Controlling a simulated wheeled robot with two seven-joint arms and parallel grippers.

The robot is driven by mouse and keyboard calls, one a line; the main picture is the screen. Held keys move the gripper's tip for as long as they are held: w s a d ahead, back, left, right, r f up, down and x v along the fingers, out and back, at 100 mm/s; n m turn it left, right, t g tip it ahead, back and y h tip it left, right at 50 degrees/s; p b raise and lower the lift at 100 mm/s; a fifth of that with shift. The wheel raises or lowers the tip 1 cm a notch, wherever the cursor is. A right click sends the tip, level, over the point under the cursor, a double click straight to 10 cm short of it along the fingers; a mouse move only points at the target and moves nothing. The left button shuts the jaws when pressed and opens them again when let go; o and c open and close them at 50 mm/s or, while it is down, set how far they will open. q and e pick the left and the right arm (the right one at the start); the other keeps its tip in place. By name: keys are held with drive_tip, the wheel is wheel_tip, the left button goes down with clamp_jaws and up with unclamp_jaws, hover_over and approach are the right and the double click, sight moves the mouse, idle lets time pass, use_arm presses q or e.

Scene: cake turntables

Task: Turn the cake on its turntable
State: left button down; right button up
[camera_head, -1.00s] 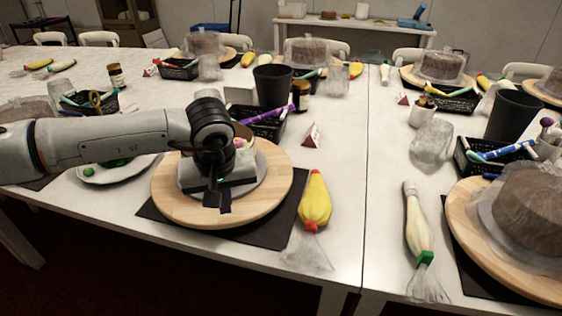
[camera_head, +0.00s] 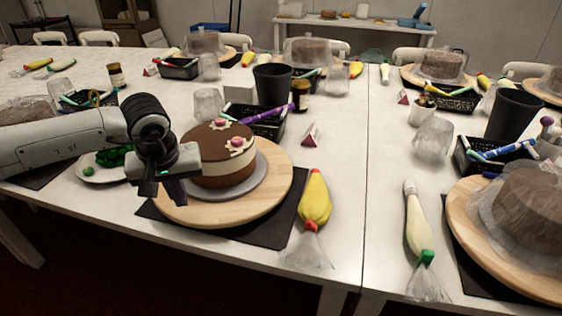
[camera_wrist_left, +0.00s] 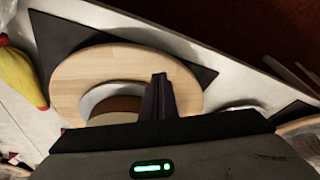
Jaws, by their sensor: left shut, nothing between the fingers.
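A round brown cake (camera_head: 222,160) with a cream band and pink flowers on top stands on a grey disc (camera_head: 262,175) on the wooden turntable (camera_head: 265,203). In the left wrist view the turntable (camera_wrist_left: 75,75) shows with part of the cake (camera_wrist_left: 115,108) on it, mostly hidden by my gripper. My left gripper (camera_head: 173,192) is shut and empty. It points down over the turntable's left rim, beside the cake; contact cannot be told. In the left wrist view its fingers (camera_wrist_left: 160,97) are together over the wood. My right gripper is not in view.
A black mat (camera_head: 270,233) lies under the turntable. A yellow piping bag (camera_head: 314,200) lies to its right. Behind are a black tool basket (camera_head: 265,125) and a black cup (camera_head: 272,85). A plate (camera_head: 90,172) with green contents sits left, partly behind my arm.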

sight(240, 211)
use_arm(q)
drive_tip(key=shift+f, duration=0.15)
drive_tip(key=shift+f+b, duration=1.05)
drive_tip(key=shift+f, duration=0.3)
drive_tip(key=shift+r, duration=0.1)
drive_tip(key=shift+s+d+b, duration=0.15)
drive_tip(key=shift+s+d, duration=0.1)
drive_tip(key=shift+d, duration=1.35)
drive_tip(key=shift+s+d+b, duration=0.15)
drive_tip(key=shift+s+d, duration=0.05)
drive_tip(key=shift+d, duration=1.4)
drive_tip(key=d, duration=0.3)
drive_tip(key=w+d+b, duration=0.1)
drive_tip(key=d, duration=0.1)
drive_tip(key=shift+w+d, duration=0.15)
drive_tip(key=shift+d, duration=0.5)
drive_tip(key=shift+w, duration=0.1)
